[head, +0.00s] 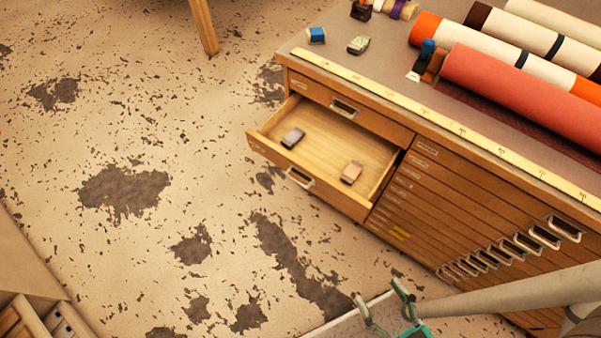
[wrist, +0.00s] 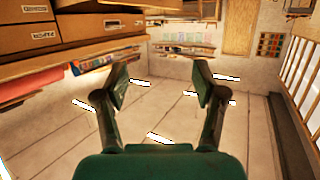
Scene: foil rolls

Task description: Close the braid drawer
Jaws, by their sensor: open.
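An open wooden drawer (head: 378,150) sticks out of the left part of the wooden cabinet in the head view. Its front has a metal handle (head: 300,178) and a small label too small to read. A dark grey block and a pinkish block lie inside it. My gripper (head: 382,303) is at the bottom of the head view, in front of the cabinet and well apart from the drawer, to its lower right. In the wrist view my gripper (wrist: 160,85) has its two fingers spread with nothing between them. The drawer cannot be made out in the wrist view.
The cabinet top carries a yellow ruler strip (head: 440,120), a red roll (head: 520,90), other rolls and small items. A shut drawer with a handle (head: 343,107) sits above the open one. Shut drawers with handles (head: 545,233) fill the right. Worn floor (head: 130,260) left is clear.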

